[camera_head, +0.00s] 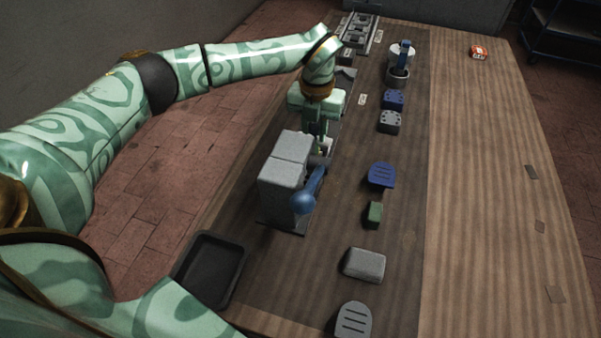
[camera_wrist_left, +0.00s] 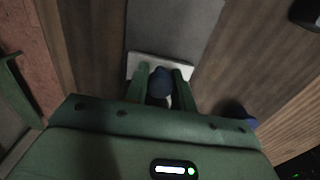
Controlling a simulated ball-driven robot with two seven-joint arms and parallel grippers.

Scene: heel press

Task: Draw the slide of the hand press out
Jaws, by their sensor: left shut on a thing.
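The hand press (camera_head: 284,180) is a grey block on the dark work strip, with a blue ball-ended lever (camera_head: 305,200) on its near right side. My left gripper (camera_head: 321,143) is at the far side of the press, pointing down. In the left wrist view its two green fingers (camera_wrist_left: 160,88) are shut around a dark blue knob (camera_wrist_left: 161,80). The knob stands at a pale plate edge (camera_wrist_left: 194,66), in front of a grey surface (camera_wrist_left: 172,25) of the press. How far the slide is out is hard to tell. My right gripper is not in view.
A black tray (camera_head: 213,262) lies left of the press. Right of it lie a blue slotted pad (camera_head: 381,175), a green block (camera_head: 375,215), a grey block (camera_head: 364,264) and a grey slotted pad (camera_head: 353,320). Farther off stands a pale cup-like holder (camera_head: 398,75). The table's right side is mostly clear.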

